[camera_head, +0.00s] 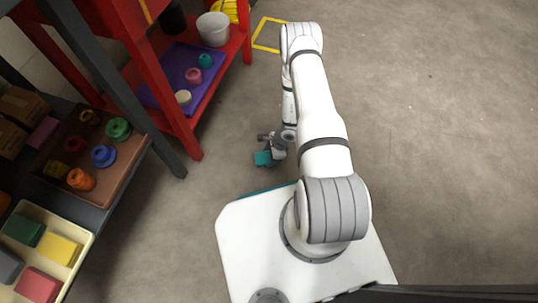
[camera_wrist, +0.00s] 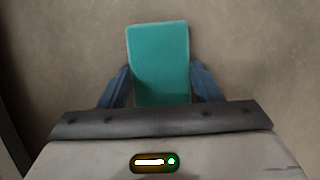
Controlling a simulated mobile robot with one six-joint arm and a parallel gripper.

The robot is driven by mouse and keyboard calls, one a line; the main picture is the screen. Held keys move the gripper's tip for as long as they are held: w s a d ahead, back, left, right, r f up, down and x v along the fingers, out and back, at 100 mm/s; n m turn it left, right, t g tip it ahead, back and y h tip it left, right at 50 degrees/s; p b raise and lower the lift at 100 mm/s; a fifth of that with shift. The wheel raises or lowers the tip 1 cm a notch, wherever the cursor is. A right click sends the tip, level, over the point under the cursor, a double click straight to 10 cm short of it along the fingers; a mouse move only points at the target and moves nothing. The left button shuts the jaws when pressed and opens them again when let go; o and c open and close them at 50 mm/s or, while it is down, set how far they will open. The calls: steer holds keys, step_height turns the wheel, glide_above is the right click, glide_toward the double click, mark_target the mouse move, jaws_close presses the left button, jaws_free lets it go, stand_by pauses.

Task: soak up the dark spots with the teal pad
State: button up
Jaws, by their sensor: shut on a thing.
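My gripper (camera_wrist: 160,88) is shut on the teal pad (camera_wrist: 160,55), which sits between its two blue-grey fingers in the wrist view. In the head view the teal pad (camera_head: 263,158) shows as a small block at the end of my gripper (camera_head: 268,150), low over the floor just in front of my base. I cannot tell how far the pad is above the floor. I see no clear dark spots in either view.
A red shelf (camera_head: 222,68) at the upper left holds a purple tray (camera_head: 176,84) and a white bucket (camera_head: 213,29). The floor (camera_head: 445,130) at right is clear.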

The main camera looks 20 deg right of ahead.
steer(key=shift+s+d+r+p, duration=0.1)
steer(key=shift+s+d+p, duration=0.1)
steer(key=shift+s+d, duration=0.4)
steer(key=shift+s+d+p, duration=0.15)
steer(key=shift+s+d, duration=0.25)
steer(key=shift+d, duration=0.3)
steer(key=shift+s+d, duration=0.15)
steer(key=shift+d, duration=0.15)
steer(key=shift+w+d+f+b, duration=0.25)
steer(key=shift+w+d+b, duration=0.1)
steer(key=shift+w+b, duration=0.15)
steer(key=shift+w+d, duration=0.2)
steer(key=shift+w, duration=0.15)
steer(key=shift+w+a+r+b, duration=0.1)
steer(key=shift+w+a+b, duration=0.2)
steer(key=shift+w+a, duration=0.4)
steer(key=shift+w+a+r+b, duration=0.1)
steer(key=shift+w+a+b, duration=0.25)
steer(key=shift+a, duration=0.5)
steer(key=shift+w+d+f+b, duration=0.1)
steer(key=shift+w+d+b, duration=0.1)
steer(key=shift+w+d, duration=0.25)
steer(key=shift+w+d+f+b, duration=0.1)
steer(key=shift+w+d+b, duration=0.1)
steer(key=shift+w, duration=0.3)
steer(key=shift+s+d+r, duration=0.1)
steer(key=shift+s+d, duration=0.55)
steer(key=shift+d, duration=0.15)
steer(key=shift+s+d, duration=0.6)
steer(key=shift+d, duration=0.2)
